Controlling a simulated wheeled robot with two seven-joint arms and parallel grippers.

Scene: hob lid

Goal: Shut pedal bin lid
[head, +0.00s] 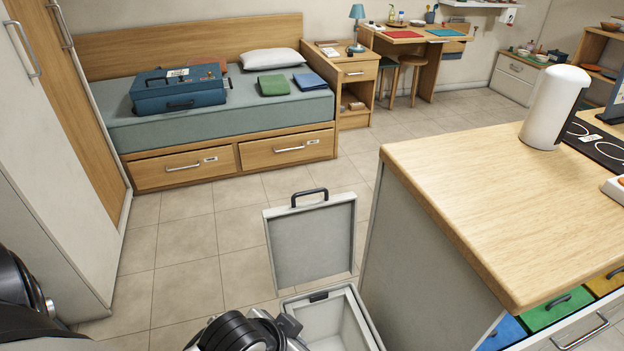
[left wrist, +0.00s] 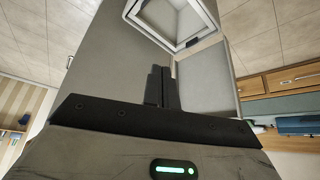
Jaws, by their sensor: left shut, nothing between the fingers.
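The pedal bin (head: 335,325) stands on the floor at the bottom middle of the head view, beside the counter. Its grey square lid (head: 312,245) stands open and upright at the far side, with a dark handle (head: 309,196) on its top edge. In the left wrist view the bin's open mouth (left wrist: 188,42) is at the top and the lid (left wrist: 207,78) is below it. My right gripper is not in view.
The wooden counter (head: 500,190) is close on the bin's right, with a white cylinder (head: 554,107) on it. A pale wardrobe (head: 50,170) stands at left. A bed (head: 235,118) with drawers is at the back. Tiled floor (head: 200,245) is clear between them.

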